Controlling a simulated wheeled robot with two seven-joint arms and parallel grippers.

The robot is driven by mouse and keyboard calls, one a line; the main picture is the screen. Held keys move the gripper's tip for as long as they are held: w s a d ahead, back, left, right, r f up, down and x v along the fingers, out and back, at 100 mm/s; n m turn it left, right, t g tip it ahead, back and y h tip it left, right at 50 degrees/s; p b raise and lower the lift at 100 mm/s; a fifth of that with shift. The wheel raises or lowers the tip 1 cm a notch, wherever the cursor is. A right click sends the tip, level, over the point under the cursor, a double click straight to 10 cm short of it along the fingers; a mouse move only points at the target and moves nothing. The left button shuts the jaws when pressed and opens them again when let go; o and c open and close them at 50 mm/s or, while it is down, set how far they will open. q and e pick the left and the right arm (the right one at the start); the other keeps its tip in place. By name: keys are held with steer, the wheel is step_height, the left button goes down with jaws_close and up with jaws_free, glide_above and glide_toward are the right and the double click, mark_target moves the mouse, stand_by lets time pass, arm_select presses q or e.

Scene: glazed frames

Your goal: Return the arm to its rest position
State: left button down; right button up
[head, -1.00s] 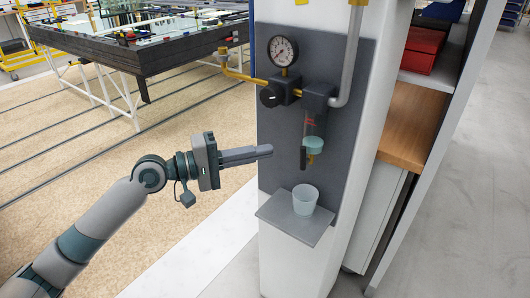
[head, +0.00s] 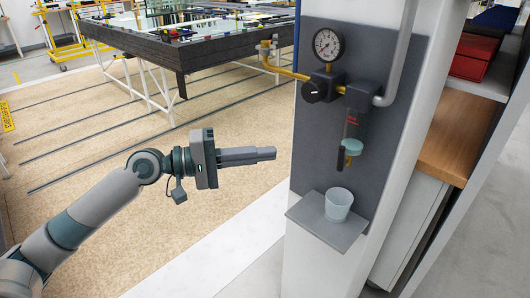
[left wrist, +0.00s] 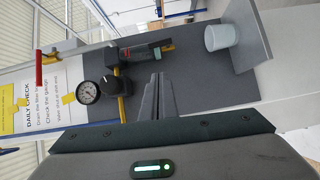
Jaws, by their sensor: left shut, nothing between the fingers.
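My left gripper (head: 270,154) is shut and empty. In the head view it points right, toward the grey panel (head: 385,150) on the white column, and stays apart from it. In the left wrist view the shut fingers (left wrist: 158,98) point at the panel. My left arm comes in from the lower left. My right gripper is in neither view.
The panel carries a gauge (head: 327,43), a black knob (head: 322,88) and a clear bowl with a drain lever (head: 350,148). A translucent cup (head: 338,204) stands on a small grey shelf (head: 330,232). A dark table (head: 200,50) stands behind. Floor around my arm is clear.

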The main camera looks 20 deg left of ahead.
arm_select(q)
steer(key=w+a+f+t+y, duration=0.1)
steer(key=w+a+f+y, duration=0.15)
steer(key=f, duration=0.85)
steer(key=w+a+f+y, duration=0.2)
steer(key=f+y, duration=0.1)
steer(key=f, duration=0.8)
steer(key=w+a+f+t+y, duration=0.1)
steer(key=w+a+f+y, duration=0.15)
steer(key=f, duration=0.95)
steer(key=s+f+m+g+y, duration=0.1)
steer(key=s+f+y, duration=0.1)
steer(key=s+f, duration=0.5)
steer(key=s+f+m+g+y, duration=0.1)
steer(key=s+f, duration=0.1)
steer(key=f, duration=1)
steer(key=s+d+f+m+g+y, duration=0.1)
steer(key=s+d+f+m+g, duration=0.1)
steer(key=s+d+f, duration=0.4)
steer(key=s+d+f+m+g, duration=0.2)
steer(key=s+d+f+m, duration=0.3)
steer(key=s+f, duration=1.1)
steer(key=s+d, duration=0.1)
steer(key=s, duration=0.3)
steer(key=shift+f+g+y, duration=0.2)
steer(key=shift+g+y, duration=0.2)
